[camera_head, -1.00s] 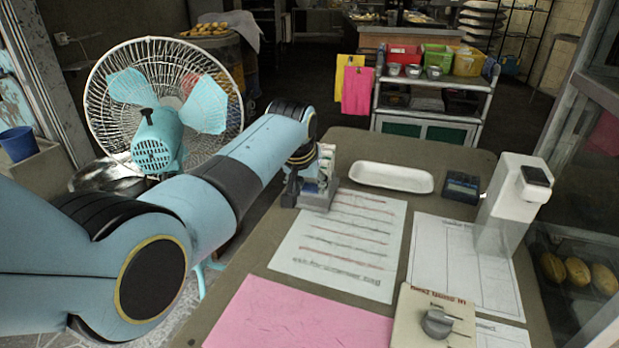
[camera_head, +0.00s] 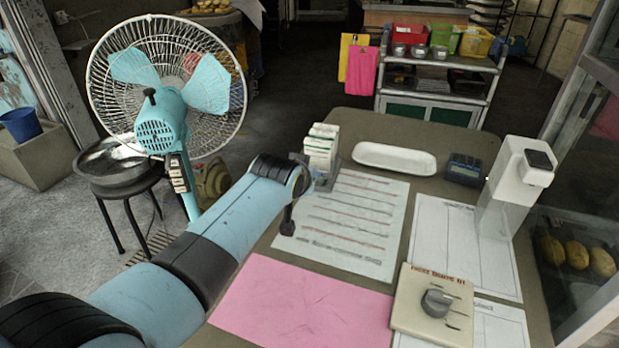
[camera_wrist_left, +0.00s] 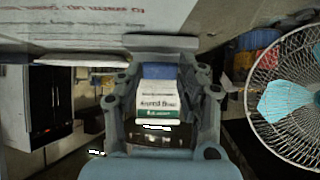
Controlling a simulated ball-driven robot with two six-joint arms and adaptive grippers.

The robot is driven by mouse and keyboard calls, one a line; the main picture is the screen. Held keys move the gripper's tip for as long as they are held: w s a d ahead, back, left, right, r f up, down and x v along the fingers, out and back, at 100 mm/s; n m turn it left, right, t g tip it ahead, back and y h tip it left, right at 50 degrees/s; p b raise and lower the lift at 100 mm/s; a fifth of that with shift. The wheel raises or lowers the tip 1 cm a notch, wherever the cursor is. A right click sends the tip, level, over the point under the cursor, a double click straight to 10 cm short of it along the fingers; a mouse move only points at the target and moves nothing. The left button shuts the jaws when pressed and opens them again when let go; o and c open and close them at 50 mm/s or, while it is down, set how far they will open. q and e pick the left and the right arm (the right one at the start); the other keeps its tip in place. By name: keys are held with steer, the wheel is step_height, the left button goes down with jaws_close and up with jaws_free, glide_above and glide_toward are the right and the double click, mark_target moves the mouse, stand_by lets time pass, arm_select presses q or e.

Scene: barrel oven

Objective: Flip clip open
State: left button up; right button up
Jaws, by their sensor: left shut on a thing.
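My left arm reaches in from the left in the head view, and its gripper (camera_head: 318,178) is at the far left end of the printed sheet (camera_head: 352,215). A stack of white packets with green marks (camera_head: 320,148) stands right there, touching or just behind the gripper. In the left wrist view, a white packet (camera_wrist_left: 158,102) with a blue top and a green band shows between the two grey fingers. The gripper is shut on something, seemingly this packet. A grey bar (camera_wrist_left: 160,42) crosses above it. I cannot make out a separate clip. My right gripper is not in view.
On the table are a white tray (camera_head: 394,159), a dark calculator-like box (camera_head: 464,170), a white dispenser (camera_head: 522,170), a pink sheet (camera_head: 300,300) and a knob panel (camera_head: 432,305). A fan (camera_head: 165,90) stands left of my arm. Glass and breads are at the right.

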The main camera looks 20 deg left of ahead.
arm_select(q)
steer(key=o, duration=1.2)
steer(key=shift+c, duration=0.2)
steer(key=shift+r, duration=0.1)
steer(key=v, duration=0.7)
steer(key=shift+s, duration=0.15)
